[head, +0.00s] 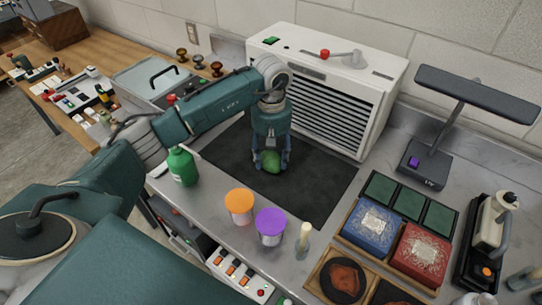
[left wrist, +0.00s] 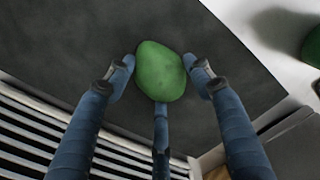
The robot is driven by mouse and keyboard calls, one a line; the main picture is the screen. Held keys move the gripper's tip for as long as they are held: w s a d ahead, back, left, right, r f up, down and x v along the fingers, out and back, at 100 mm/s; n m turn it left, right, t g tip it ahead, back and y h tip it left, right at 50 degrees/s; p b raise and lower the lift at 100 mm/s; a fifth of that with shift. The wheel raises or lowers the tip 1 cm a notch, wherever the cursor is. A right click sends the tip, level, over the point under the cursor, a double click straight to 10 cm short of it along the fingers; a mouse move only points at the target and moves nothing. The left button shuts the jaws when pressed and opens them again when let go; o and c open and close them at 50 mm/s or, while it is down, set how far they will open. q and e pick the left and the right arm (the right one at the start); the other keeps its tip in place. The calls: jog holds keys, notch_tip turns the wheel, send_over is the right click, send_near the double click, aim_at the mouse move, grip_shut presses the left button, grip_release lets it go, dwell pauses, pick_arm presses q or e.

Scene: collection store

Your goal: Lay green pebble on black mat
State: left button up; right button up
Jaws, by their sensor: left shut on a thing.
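The green pebble (head: 270,160) is between the fingers of my left gripper (head: 270,161), over the black mat (head: 318,192). My left gripper is shut on it, pointing down. In the left wrist view the green pebble (left wrist: 160,70) sits between the blue fingertips of my left gripper (left wrist: 162,74), with the black mat (left wrist: 60,40) behind it. Whether the pebble touches the mat cannot be told. My right gripper is not in view.
A white louvred unit (head: 375,75) stands behind the mat. A green bottle (head: 182,166) is to the left. An orange-lidded jar (head: 239,205) and a purple-lidded jar (head: 270,226) stand in front. A lamp (head: 425,165) and trays with blue and red boxes (head: 420,250) are to the right.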

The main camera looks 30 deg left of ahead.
pick_arm(q)
jog(key=shift+f, duration=0.6)
jog(key=shift+f, duration=0.1)
jog(key=o, duration=1.5)
